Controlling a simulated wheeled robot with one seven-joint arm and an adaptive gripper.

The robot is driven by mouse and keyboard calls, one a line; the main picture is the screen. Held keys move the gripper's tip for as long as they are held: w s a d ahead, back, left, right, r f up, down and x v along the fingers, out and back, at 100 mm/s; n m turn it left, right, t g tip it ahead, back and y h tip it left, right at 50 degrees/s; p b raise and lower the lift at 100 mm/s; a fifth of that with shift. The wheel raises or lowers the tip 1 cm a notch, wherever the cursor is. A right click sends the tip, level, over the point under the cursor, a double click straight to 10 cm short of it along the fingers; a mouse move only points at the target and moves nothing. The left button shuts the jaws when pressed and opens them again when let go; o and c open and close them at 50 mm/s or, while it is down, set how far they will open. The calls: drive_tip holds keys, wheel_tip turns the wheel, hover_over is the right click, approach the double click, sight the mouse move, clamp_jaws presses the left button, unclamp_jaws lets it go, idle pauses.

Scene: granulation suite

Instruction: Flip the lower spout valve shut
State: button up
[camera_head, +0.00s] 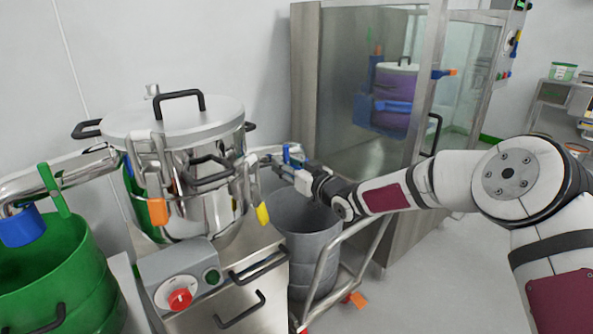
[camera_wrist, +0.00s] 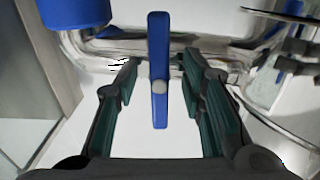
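A blue valve lever (camera_wrist: 158,75) stands upright in the wrist view across a shiny metal spout pipe (camera_wrist: 110,46), with a round grey pivot on it. My gripper (camera_wrist: 161,62) is open, with one finger on each side of the lever and visible gaps between. In the head view the blue lever (camera_head: 287,154) shows small on the pipe at the right of the steel vessel (camera_head: 195,185), and my gripper (camera_head: 289,171) is right at it. The fingertips are too small there to separate from the valve. A blue collar (camera_wrist: 75,12) sits on the spout's left end in the wrist view.
A grey bin (camera_head: 305,235) stands below my gripper beside a metal rail frame (camera_head: 328,255). A control box (camera_head: 180,277) with a red knob fronts the vessel. A green bin (camera_head: 50,270) and a pipe with a green lever (camera_head: 54,190) are at left. A glass-fronted cabinet (camera_head: 350,80) stands behind.

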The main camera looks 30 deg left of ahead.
drive_tip(key=v, duration=1.1)
drive_tip(key=shift+s+d, duration=0.15)
drive_tip(key=shift+d, duration=0.1)
